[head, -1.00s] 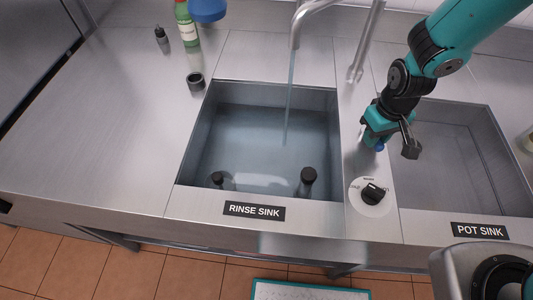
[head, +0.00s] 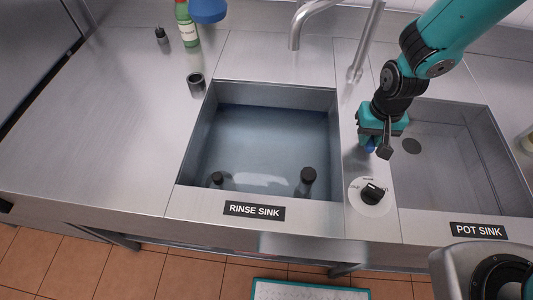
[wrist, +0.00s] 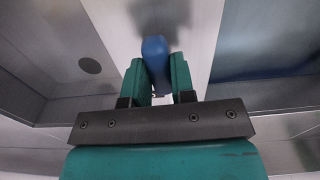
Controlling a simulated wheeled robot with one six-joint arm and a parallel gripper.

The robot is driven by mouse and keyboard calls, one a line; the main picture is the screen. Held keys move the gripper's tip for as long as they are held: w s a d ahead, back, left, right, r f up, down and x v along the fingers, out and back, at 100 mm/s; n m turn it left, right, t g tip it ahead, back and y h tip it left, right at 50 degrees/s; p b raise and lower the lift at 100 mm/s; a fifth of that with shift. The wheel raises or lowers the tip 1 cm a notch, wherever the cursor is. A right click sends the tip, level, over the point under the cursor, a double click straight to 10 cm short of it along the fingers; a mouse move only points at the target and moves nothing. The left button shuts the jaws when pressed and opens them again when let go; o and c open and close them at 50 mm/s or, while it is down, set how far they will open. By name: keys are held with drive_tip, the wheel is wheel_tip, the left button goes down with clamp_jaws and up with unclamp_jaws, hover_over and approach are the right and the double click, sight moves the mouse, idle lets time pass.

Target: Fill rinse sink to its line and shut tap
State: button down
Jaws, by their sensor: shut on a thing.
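The rinse sink (head: 264,93), marked by a label, holds bluish water with a light reflection on it. I cannot make out a fill line. The tap spout (head: 297,32) hangs over the sink's back edge, and no stream falls from it. My gripper (head: 370,142) is on the strip between the two sinks. It is shut on a blue tap handle (head: 369,149). The wrist view shows the handle (wrist: 156,55) between both fingers of my gripper (wrist: 162,72). The handle's lower part is hidden by the fingers.
A black dial knob (head: 373,193) sits on a white plate in front of my gripper. Two dark-topped objects (head: 307,176) (head: 216,178) stand in the rinse sink. The pot sink (head: 480,150) lies to the right, with a drain and no visible water. The left counter is mostly clear.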

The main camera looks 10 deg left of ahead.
drive_tip(key=c, duration=1)
unclamp_jaws()
drive_tip(key=shift+o, duration=0.2)
wheel_tip(320, 180, up, 18)
drive_tip(key=p, duration=1.3)
drive_tip(key=shift+f+p, duration=0.25)
drive_tip(key=shift+p, duration=0.15)
drive_tip(key=s+a+r+n+y+b, duration=0.2)
drive_tip(key=s+r+b, duration=0.3)
drive_tip(key=s, duration=0.4)
drive_tip(key=s+a+r+n+y+b, duration=0.2)
drive_tip(key=s+a+r+n+b, duration=0.1)
drive_tip(key=s+b, duration=0.5)
drive_tip(key=shift+s+r+n, duration=0.75)
drive_tip(key=shift+r+n, duration=0.05)
drive_tip(key=shift+r, duration=0.1)
